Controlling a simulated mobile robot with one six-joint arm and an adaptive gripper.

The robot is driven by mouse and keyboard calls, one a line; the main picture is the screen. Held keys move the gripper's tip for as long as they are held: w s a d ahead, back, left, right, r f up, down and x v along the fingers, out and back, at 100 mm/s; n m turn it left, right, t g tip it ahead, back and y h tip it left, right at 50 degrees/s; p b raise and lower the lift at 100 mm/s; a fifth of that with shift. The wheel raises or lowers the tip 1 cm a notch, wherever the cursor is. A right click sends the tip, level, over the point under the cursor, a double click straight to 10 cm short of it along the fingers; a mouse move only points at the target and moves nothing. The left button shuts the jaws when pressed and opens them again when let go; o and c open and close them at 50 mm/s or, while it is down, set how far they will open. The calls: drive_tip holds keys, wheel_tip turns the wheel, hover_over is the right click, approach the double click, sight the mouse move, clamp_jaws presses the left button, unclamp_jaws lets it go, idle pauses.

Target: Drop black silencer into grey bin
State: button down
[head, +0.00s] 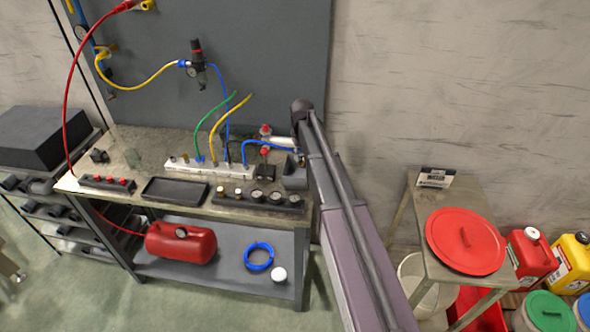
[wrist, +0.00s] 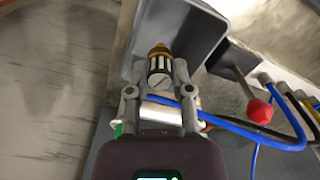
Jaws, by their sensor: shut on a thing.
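In the head view the grey bin (head: 294,179) stands at the bench's right end, partly covered by my arm. The fingers and held silencer are not clear in the head view.
Near the bin, a red-knobbed lever (wrist: 259,111) and a blue hose (wrist: 270,138) crowd the bench. A black tray (head: 174,190) stands farther left. A small table with a red lid (head: 465,241) is at right.

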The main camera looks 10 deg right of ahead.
drive_tip(key=shift+w+a, duration=0.1)
drive_tip(key=shift+w, duration=0.25)
drive_tip(key=shift+r, duration=0.15)
drive_tip(key=shift+w+d+r+n+p, duration=0.1)
drive_tip(key=shift+w+r+n+p, duration=0.3)
drive_tip(key=shift+n, duration=0.5)
drive_tip(key=shift+w+d+r+n+p, duration=0.2)
drive_tip(key=shift+r+n+p, duration=0.25)
drive_tip(key=shift+n, duration=0.45)
drive_tip(key=shift+w+d+r+n+p, duration=0.1)
drive_tip(key=shift+w+r+n+p, duration=0.35)
drive_tip(key=shift+n, duration=0.45)
drive_tip(key=shift+s+f, duration=0.1)
drive_tip(key=shift+f, duration=0.2)
drive_tip(key=shift+f+b, duration=2.8)
drive_tip(key=shift+b, duration=0.2)
drive_tip(key=shift+c, duration=2.2)
unclamp_jaws()
